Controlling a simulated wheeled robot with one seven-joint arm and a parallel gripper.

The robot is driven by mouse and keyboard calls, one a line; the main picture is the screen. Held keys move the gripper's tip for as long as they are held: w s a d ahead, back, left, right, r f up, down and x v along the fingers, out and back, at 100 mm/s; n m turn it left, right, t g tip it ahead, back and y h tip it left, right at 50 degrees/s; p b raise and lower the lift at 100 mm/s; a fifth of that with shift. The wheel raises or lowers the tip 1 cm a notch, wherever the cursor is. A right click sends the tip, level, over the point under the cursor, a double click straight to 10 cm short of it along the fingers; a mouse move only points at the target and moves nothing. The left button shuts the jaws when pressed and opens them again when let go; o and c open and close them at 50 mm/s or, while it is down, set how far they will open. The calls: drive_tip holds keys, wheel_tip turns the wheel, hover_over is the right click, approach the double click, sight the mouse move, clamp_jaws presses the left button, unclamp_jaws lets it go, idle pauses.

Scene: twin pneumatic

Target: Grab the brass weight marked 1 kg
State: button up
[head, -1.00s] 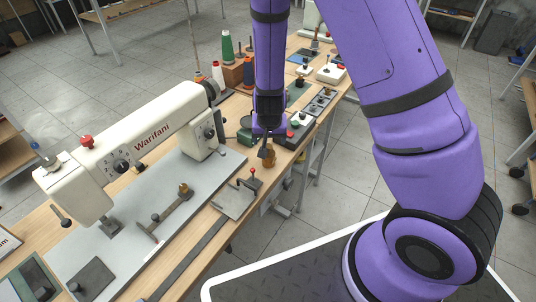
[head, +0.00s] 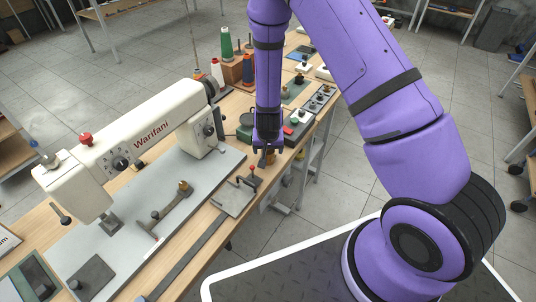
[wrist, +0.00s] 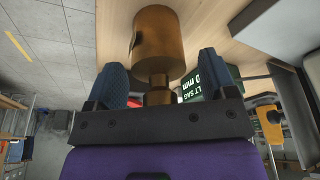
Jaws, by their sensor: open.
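A brass weight (wrist: 158,35) fills the top middle of the wrist view, a cylinder with a narrow neck and knob pointing toward my gripper. A dark mark shows on its left side, but I cannot read it. My gripper (wrist: 160,80) is open, with one blue-grey finger on each side of the weight's neck and knob. Small gaps show between the fingers and the brass. In the head view my gripper (head: 266,153) points down at the bench edge, and the weight (head: 271,157) is mostly hidden behind it.
A white sewing machine (head: 150,135) stands on a grey plate at left. A red-knobbed lever (head: 252,171) is just in front of my gripper. A green block with white lettering (wrist: 205,82) is close to the right finger. Thread spools (head: 227,45) stand farther back.

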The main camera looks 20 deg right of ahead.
clamp_jaws()
idle(0.3)
drive_tip(key=shift+r, duration=0.1)
